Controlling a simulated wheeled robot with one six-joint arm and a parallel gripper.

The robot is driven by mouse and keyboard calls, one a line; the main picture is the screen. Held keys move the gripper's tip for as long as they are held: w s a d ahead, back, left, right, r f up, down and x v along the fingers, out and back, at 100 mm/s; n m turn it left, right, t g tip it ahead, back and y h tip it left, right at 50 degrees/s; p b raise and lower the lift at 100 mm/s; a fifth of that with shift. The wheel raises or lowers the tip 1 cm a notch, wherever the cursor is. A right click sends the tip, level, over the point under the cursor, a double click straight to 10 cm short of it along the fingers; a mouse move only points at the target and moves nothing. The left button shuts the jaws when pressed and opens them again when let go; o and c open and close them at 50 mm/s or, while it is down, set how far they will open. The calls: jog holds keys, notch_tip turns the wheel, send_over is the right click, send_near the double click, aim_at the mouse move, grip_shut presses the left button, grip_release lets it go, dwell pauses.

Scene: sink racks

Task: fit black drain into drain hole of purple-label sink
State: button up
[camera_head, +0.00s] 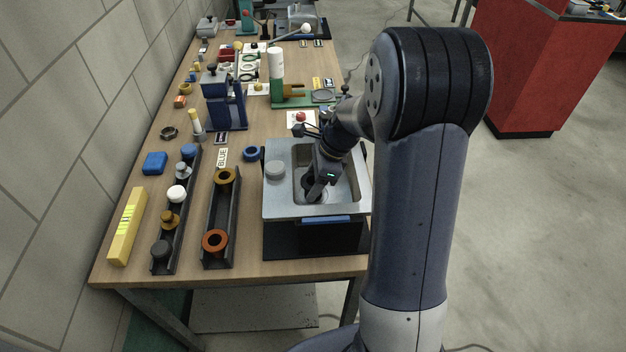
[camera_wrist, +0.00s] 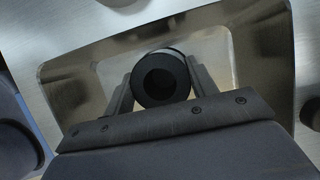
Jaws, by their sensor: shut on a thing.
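The sink (camera_head: 283,208) is a metal-topped unit with a recessed basin, at the front right of the table. The label on its front edge (camera_head: 326,219) looks blue; I see no clearly purple label. My gripper (camera_head: 315,190) reaches down into the basin. It is shut on the black drain (camera_wrist: 141,88), a dark ring with a round opening, between the two fingers in the wrist view. In the head view the drain is a dark shape low in the basin. The drain hole is hidden beneath the gripper and drain, and I cannot tell whether they touch.
A grey round piece (camera_head: 275,169) sits on the sink's left top. Left of it are a dark rack with orange rings (camera_head: 221,215), a rack of several knobs (camera_head: 176,220) and a yellow level (camera_head: 127,227). Blue (camera_head: 224,105) and green (camera_head: 276,85) fixtures stand behind.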

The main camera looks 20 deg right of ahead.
jog(key=shift+f+b, duration=0.5)
jog(key=shift+f, duration=0.4)
jog(key=o, duration=1.1)
jog(key=shift+o, duration=0.2)
jog(key=shift+r, duration=0.15)
jog(key=v, duration=1)
jog(key=shift+r, duration=0.3)
jog(key=shift+d+f, duration=0.1)
jog(key=shift+f, duration=0.05)
